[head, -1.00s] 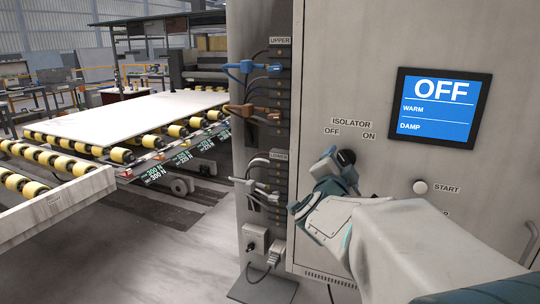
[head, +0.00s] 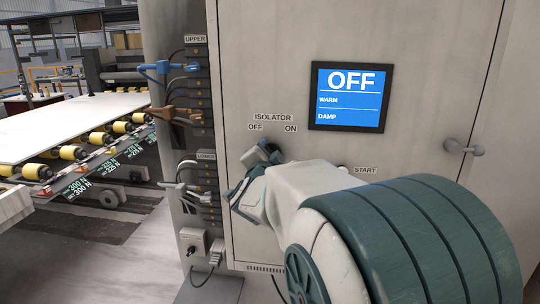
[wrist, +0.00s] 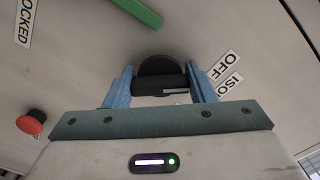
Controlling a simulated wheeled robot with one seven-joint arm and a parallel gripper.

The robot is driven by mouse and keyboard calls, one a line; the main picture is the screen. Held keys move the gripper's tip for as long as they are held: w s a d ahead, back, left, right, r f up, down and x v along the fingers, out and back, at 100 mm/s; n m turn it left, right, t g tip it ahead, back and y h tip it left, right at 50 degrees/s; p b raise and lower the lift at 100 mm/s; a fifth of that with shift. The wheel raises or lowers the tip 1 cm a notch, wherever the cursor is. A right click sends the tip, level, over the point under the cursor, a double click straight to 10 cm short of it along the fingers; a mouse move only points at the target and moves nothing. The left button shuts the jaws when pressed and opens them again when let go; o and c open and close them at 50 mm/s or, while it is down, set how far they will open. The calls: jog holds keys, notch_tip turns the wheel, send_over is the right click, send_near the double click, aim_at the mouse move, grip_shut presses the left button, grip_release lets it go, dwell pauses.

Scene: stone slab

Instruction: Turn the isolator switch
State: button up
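The isolator switch (wrist: 160,80) is a black round knob with a raised bar, seen in the wrist view with a short white mark on the bar. My gripper (wrist: 161,83) has one blue finger at each end of the bar, with no clear gap, and looks shut on it. In the head view my gripper (head: 262,155) is at the switch, under the ISOLATOR label (head: 272,117), with OFF on the left and ON on the right. My gripper and wrist hide part of the switch there, so its exact angle is unclear.
The grey cabinet has a blue screen (head: 349,96) reading OFF, WARM and DAMP. A START button (head: 343,169) and a door handle (head: 463,147) are to the right. Cables (head: 180,113) plug in at left. A red button (wrist: 31,122) shows in the wrist view.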

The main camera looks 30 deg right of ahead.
jog(key=shift+f+b, duration=0.15)
jog(key=shift+b, duration=0.35)
jog(key=shift+f+m+b, duration=0.1)
jog(key=shift+m+b, duration=0.25)
jog(key=shift+m, duration=0.05)
jog(key=m+b, duration=0.2)
jog(key=b, duration=0.1)
jog(key=shift+f, duration=0.1)
jog(key=m+b, duration=0.4)
jog(key=b, duration=0.1)
jog(key=shift+a+m, duration=0.1)
jog(key=shift+m, duration=0.2)
jog(key=m+b, duration=0.3)
jog(key=m, duration=0.1)
jog(key=shift+r, duration=0.2)
jog(key=shift+r+m+b, duration=0.15)
jog(key=shift+m+b, duration=1.15)
jog(key=shift+m, duration=0.9)
jog(key=o, duration=1)
jog(key=shift+r, duration=0.1)
